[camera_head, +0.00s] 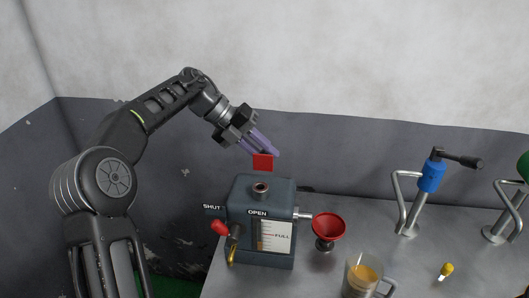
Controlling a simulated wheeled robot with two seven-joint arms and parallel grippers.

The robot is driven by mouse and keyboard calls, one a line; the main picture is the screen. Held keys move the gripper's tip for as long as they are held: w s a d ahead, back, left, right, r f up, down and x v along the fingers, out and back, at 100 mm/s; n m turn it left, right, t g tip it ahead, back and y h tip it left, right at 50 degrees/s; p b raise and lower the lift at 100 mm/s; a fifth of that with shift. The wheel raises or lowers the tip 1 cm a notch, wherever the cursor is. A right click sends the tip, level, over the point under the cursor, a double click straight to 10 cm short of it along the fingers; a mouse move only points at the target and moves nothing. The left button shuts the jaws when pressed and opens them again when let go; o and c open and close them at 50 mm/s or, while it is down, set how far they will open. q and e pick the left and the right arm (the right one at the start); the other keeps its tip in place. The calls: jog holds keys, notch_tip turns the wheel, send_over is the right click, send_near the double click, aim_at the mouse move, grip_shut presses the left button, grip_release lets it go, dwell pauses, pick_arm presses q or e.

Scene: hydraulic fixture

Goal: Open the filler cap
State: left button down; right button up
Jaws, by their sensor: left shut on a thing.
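A dark grey hydraulic tank (250,205) stands on the bench. Its filler neck (260,189) on top is uncovered and shows a dark hole. My left gripper (269,150) is above the tank, its purple fingers pointing down and to the right. It is shut on the red filler cap (263,163), which hangs a little above the neck, apart from it. My right gripper is not in view.
A red-handled valve (220,228) is on the tank's left side, by SHUT and OPEN labels. A red funnel (328,227), a jug of amber liquid (362,278), a small yellow-topped item (446,269) and a blue-bodied fixture (431,177) stand to the right. A grey wall is behind.

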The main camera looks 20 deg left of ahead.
pick_arm(q)
jog(key=shift+f, duration=0.1)
jog(key=c, duration=1.3)
grip_release()
jog(key=shift+o, duration=0.2)
jog(key=shift+s, duration=0.1)
